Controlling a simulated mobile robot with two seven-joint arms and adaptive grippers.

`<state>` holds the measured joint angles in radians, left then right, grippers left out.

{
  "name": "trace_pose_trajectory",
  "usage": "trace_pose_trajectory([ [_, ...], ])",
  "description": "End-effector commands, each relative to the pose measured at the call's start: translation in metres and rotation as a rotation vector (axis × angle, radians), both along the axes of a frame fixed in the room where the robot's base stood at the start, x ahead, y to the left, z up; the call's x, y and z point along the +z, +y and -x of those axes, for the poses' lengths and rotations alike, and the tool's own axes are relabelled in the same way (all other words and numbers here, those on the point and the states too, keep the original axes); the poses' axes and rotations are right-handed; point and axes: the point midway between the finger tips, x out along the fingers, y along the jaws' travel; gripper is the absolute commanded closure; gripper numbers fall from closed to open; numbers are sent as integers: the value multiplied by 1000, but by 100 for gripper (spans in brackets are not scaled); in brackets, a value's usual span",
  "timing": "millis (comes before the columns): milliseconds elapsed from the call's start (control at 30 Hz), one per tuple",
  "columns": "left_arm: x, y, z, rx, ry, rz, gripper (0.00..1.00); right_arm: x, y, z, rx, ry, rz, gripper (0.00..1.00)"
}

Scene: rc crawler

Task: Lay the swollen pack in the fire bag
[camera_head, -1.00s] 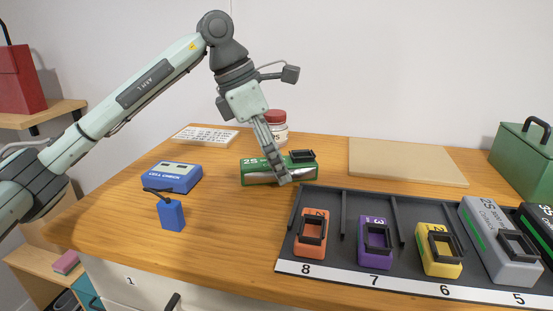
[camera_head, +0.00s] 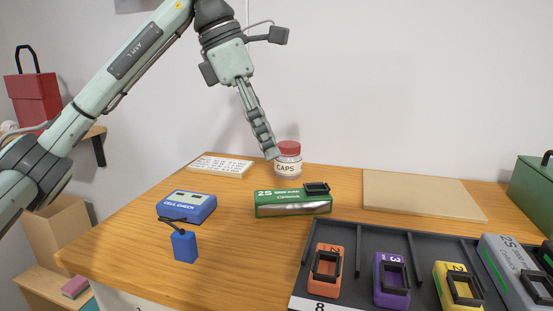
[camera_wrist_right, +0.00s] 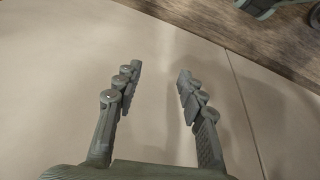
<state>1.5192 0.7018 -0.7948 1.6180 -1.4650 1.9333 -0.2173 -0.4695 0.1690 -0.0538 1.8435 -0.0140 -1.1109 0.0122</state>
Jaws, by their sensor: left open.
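A green 2S pack (camera_head: 290,197) with a silvery front and a black loop on top lies on the wooden desk in the head view; I cannot tell for sure whether it is swollen. A red bag or case (camera_head: 36,98) with a dark handle stands on a shelf at the far left; I cannot tell whether it is the fire bag. My left gripper (camera_head: 272,153) is above and behind the green pack, apart from it, open and empty. My right gripper (camera_wrist_right: 158,80) has its fingers apart with nothing between them, over a pale surface.
A black tray (camera_head: 343,235) at the front right holds orange, purple, yellow and grey packs. A blue cell checker (camera_head: 188,207) and small blue block (camera_head: 184,246) are left. A caps jar (camera_head: 287,161), white keyboard-like slab (camera_head: 222,166), tan board (camera_head: 422,195) and green box (camera_head: 532,187) stand farther back.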

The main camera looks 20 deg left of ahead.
Motion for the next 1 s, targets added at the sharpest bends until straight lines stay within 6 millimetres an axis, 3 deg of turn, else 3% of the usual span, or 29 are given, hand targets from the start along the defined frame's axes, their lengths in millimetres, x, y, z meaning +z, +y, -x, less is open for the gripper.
trace_pose_trajectory([
  [233, 5, -3, 0, -8, 13, -21, 35, -4, -1, 3, -1, 9, 1, 60],
  [500, -16, -38, -15, -16, 124, -281, 35, -2, -1, 4, 0, 12, 4, 60],
  [667, -25, -41, -19, 0, 149, -363, 35, 2, -1, 5, 0, 12, 5, 60],
  [1000, -66, -43, -18, -1, 152, -365, 35, 14, -2, 3, -2, 5, 12, 60],
])
